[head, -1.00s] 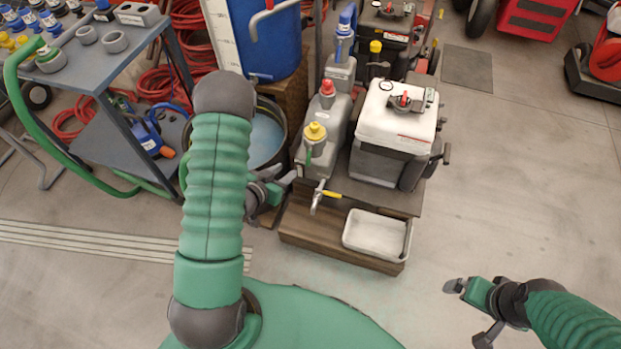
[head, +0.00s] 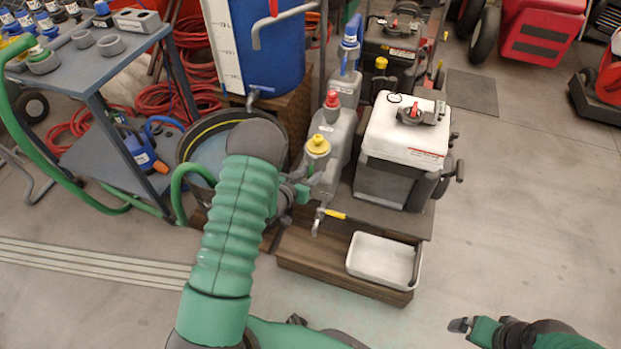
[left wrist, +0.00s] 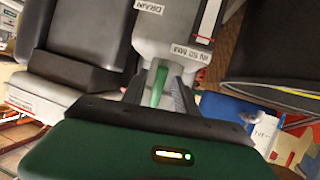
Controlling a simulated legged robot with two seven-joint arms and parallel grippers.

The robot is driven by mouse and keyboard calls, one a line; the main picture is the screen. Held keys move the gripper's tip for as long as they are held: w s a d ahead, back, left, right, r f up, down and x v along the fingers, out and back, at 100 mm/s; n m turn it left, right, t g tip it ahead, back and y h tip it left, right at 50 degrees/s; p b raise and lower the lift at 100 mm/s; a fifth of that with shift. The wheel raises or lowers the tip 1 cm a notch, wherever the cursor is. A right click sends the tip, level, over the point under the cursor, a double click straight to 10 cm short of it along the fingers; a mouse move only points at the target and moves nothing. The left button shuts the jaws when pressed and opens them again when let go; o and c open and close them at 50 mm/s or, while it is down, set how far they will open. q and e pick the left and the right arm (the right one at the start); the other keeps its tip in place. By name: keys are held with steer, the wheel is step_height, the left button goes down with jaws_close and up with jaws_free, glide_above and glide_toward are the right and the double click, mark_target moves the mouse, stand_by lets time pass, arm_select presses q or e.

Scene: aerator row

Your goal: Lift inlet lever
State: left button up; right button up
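The green inlet lever (left wrist: 158,82) stands between the two fingers of my left gripper (left wrist: 159,92) in the left wrist view. Thin gaps seem to show beside it, so the fingers look open around it. It joins a grey body labelled "IN 50 MAX". In the head view my left gripper (head: 312,182) is at the near left side of the grey unit (head: 338,135), below its yellow cap (head: 318,145), and it hides the lever.
A yellow-handled tap (head: 330,213) is just below my left gripper. A white tray (head: 383,240) and a white-topped box (head: 405,130) stand to its right. A black tub (head: 185,145) and blue barrel (head: 290,65) are behind left.

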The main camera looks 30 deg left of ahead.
arm_select(q)
steer(key=shift+w, duration=0.25)
steer(key=shift+d, duration=0.1)
steer(key=shift+c, duration=0.4)
jaws_close()
stand_by(0.8)
